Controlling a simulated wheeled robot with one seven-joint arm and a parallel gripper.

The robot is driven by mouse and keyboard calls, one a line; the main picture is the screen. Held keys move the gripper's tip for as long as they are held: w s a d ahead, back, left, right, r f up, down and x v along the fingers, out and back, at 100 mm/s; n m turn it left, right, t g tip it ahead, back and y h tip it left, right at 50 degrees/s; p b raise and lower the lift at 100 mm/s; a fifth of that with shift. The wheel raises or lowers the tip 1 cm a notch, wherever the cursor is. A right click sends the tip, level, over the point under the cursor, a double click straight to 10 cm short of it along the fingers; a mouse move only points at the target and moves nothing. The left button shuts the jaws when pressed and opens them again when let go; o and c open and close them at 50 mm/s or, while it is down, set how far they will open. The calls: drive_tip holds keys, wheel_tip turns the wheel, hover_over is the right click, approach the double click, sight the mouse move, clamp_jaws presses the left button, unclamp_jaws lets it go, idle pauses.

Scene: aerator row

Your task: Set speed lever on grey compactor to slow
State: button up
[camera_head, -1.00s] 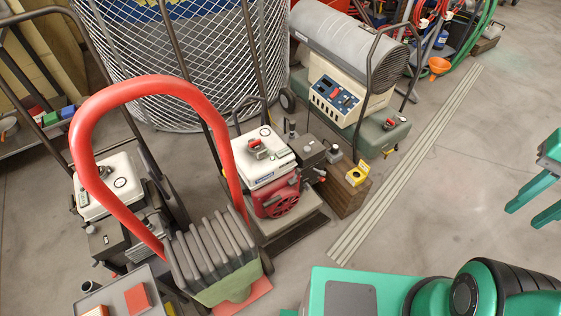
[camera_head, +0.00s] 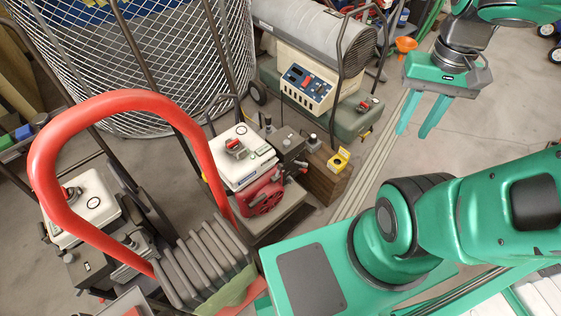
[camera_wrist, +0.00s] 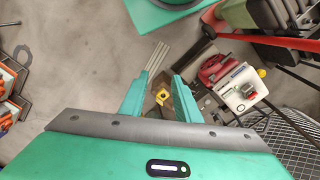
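Two engine-driven machines could be the compactor; I cannot tell which is the grey one. The middle machine (camera_head: 240,160) has a white top, a red engine and a grey base; it also shows in the wrist view (camera_wrist: 240,90). The left machine (camera_head: 90,208) has a white top and a dark grey body, partly behind a red hoop handle (camera_head: 120,103). No speed lever is clearly legible on either; small knobs and levers blur together. My gripper (camera_head: 414,134) is open and empty, high at the right, apart from both machines. Its spread fingers show in the wrist view (camera_wrist: 163,76).
A grey cylindrical heater (camera_head: 312,45) with a control panel stands behind the middle machine. A wire mesh cage (camera_head: 150,70) stands at back left. A yellow block (camera_head: 339,161) sits on a brown box. Grey floor strips (camera_head: 372,165) run beside clear floor.

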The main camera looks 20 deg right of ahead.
drive_tip(key=w+a+f+n, duration=0.1)
drive_tip(key=w+f+n, duration=0.1)
drive_tip(key=w+f, duration=0.35)
drive_tip(key=w+a+f+n+g, duration=0.1)
drive_tip(key=w+f+n, duration=0.1)
drive_tip(key=w, duration=0.7)
drive_tip(key=w+a+f+n, duration=0.1)
drive_tip(key=w+f+n, duration=0.1)
drive_tip(key=w+f, duration=0.35)
drive_tip(key=n+y, duration=0.4)
drive_tip(key=n, duration=0.1)
approach(281, 164)
drive_tip(key=shift+g, duration=0.3)
drive_tip(key=x, duration=0.8)
drive_tip(key=shift+w+a+f, duration=0.1)
drive_tip(key=shift+w+f, duration=0.15)
drive_tip(key=shift+f, duration=0.1)
clamp_jaws()
